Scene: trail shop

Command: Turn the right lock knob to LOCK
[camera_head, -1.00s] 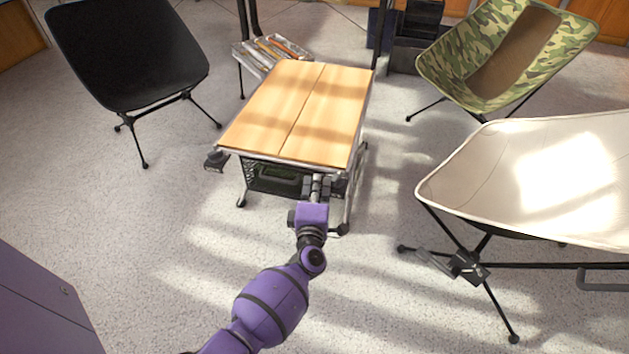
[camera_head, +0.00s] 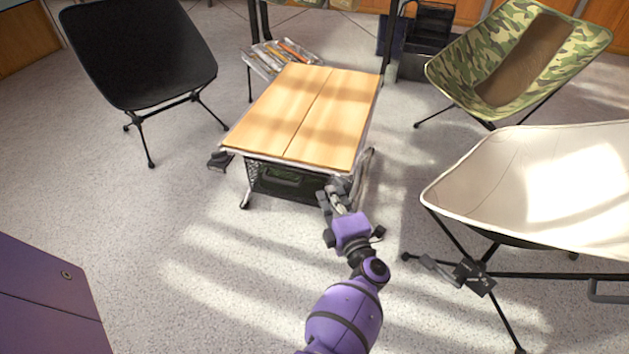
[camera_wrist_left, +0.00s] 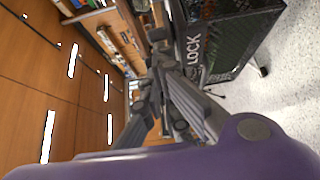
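A low camp table (camera_head: 305,115) with a two-panel wooden top stands in the middle of the head view. White LOCK lettering (camera_wrist_left: 192,48) runs along its dark side in the left wrist view. A dark lock knob (camera_head: 219,160) sticks out at the left front corner. My left gripper (camera_head: 332,192) is at the right front corner, below the tabletop edge; it also shows in the left wrist view (camera_wrist_left: 160,70), its fingers close beside the lettering. The right knob is not clearly visible behind the fingers, and I cannot tell whether they touch it. My right gripper is out of view.
A black chair (camera_head: 140,50) stands at left, a camouflage chair (camera_head: 530,60) at back right and a cream chair (camera_head: 540,185) at right, near my arm. A small rack (camera_head: 280,58) stands behind the table.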

